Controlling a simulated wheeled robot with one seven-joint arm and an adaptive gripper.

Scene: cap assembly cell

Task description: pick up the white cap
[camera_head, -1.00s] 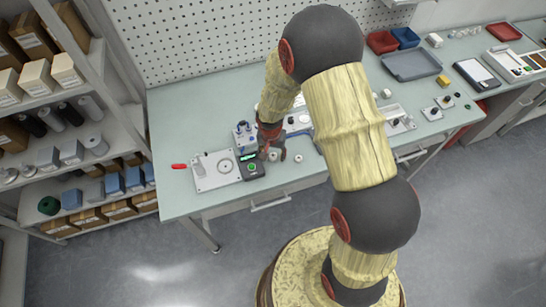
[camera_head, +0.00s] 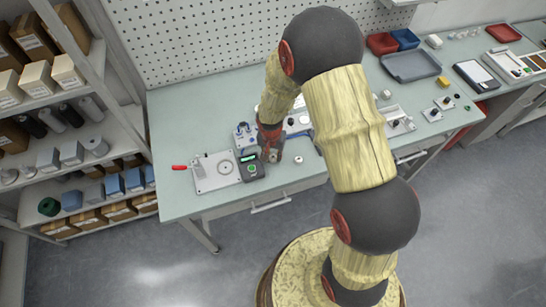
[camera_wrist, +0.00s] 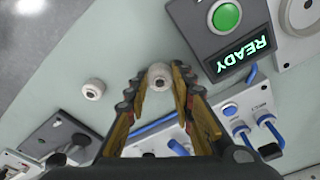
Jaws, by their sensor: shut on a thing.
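The white cap (camera_wrist: 159,76) is a small, round, off-white piece with a dark hole, held between the fingertips of my gripper (camera_wrist: 158,80) in the wrist view. My gripper is shut on it, with a finger on each side. In the head view my gripper (camera_head: 271,155) is low over the table, just right of the black control box, and the cap there is mostly hidden by the fingers. I cannot tell whether the cap touches the table. A second, similar white piece (camera_wrist: 93,89) stands apart on the table; it also shows in the head view (camera_head: 298,160).
The black box (camera_head: 251,166) has a green button (camera_wrist: 226,17) and a display reading READY (camera_wrist: 243,57). A light fixture plate (camera_head: 212,172) lies left of it. A connector block with blue cables (camera_wrist: 244,115) is close by. The table front is clear.

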